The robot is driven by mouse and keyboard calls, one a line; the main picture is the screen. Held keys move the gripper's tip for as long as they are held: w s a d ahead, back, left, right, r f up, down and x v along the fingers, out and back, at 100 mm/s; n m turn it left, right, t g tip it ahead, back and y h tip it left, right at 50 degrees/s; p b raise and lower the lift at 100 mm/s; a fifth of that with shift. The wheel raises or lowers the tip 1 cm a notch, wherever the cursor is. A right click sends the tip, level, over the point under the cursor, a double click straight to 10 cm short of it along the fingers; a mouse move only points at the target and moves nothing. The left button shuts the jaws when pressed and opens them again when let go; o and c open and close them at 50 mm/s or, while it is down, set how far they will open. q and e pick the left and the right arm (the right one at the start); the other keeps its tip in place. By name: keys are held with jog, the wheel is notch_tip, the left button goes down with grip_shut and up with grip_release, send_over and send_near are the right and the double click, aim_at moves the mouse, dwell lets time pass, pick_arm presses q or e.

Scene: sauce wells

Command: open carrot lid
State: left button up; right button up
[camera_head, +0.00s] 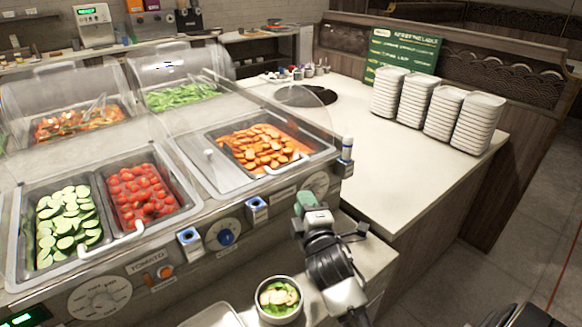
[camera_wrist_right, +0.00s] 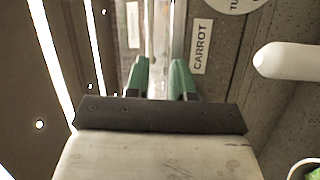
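The carrot well (camera_head: 262,148) holds orange carrot slices at the right of the counter. My right gripper (camera_head: 308,198) is by the front right corner of the counter, near that handle. In the right wrist view, its green fingers (camera_wrist_right: 160,78) stand apart, with a pale upright strip seen between them. Whether they touch the strip I cannot tell. The CARROT label (camera_wrist_right: 201,46) is just right of the fingers. My left gripper is not in view.
Tomatoes (camera_head: 142,195) and cucumber slices (camera_head: 68,224) fill wells on the left. Clear covers (camera_head: 178,60) rise behind them. A salad bowl (camera_head: 279,299) sits below my right gripper. Stacked plates (camera_head: 436,105) stand on the side counter (camera_head: 385,175), whose front is clear.

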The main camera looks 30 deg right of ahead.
aim_at(292, 165)
jog(key=shift+n+t, duration=0.3)
jog(key=shift+n, duration=0.1)
jog(key=x, duration=0.4)
jog(key=p+x, duration=0.1)
jog(key=x, duration=0.2)
jog(key=p+x, duration=0.1)
jog(key=x, duration=0.3)
jog(key=shift+w+d+r, duration=0.1)
jog(key=shift+w+r, duration=0.05)
jog(key=shift+r, duration=0.3)
grip_shut()
